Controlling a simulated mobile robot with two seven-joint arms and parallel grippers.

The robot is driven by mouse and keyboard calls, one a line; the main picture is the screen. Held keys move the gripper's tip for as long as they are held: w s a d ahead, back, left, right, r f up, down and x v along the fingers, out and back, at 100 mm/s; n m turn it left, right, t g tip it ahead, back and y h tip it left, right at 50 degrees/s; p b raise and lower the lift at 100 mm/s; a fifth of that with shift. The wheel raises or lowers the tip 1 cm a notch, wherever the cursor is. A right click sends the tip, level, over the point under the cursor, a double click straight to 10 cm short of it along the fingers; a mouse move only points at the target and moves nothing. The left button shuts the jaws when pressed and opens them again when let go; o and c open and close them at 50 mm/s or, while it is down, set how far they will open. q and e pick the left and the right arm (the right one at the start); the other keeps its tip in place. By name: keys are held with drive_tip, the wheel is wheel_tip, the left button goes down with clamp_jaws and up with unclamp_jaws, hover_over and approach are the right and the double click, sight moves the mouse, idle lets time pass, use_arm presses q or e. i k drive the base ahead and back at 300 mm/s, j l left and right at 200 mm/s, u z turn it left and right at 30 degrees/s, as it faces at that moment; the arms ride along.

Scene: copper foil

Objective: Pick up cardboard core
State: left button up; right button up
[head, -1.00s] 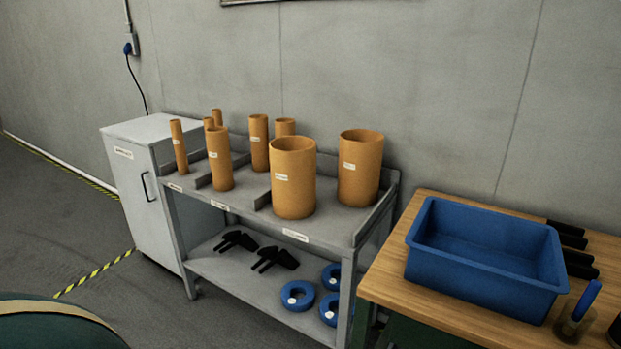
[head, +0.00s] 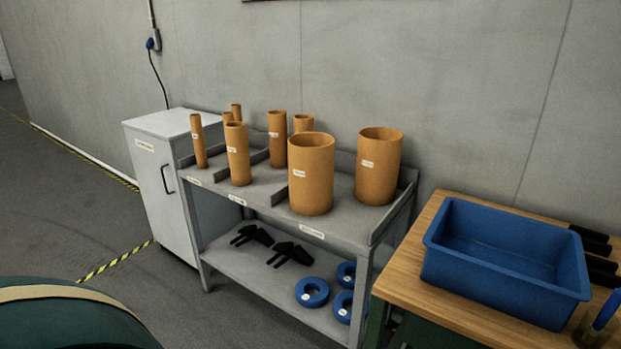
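Several brown cardboard cores stand upright on the top of a grey metal rack, sorted by width between low dividers. Thin cores (head: 199,142) are at the left, medium cores (head: 238,155) in the middle. Two wide cores are at the right, one in front (head: 311,175) and one behind it (head: 378,167). Each of these has a small white label. The rear cores are partly hidden by those in front. Neither of my grippers is in view.
The rack's lower shelf (head: 235,268) holds black clamp-like parts (head: 291,254) and blue rings (head: 312,292). A grey cabinet (head: 160,200) stands left. A wooden bench (head: 408,290) with an empty blue bin (head: 500,290) stands right. A dark green rounded object (head: 70,325) fills the lower left. Floor before the rack is open.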

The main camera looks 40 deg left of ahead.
sight(310, 155)
drive_tip(key=i+j, duration=0.1)
drive_tip(key=j, duration=0.35)
drive_tip(key=i+j+z, duration=0.15)
drive_tip(key=j, duration=0.8)
drive_tip(key=i+j+z, duration=0.15)
drive_tip(key=j, duration=0.35)
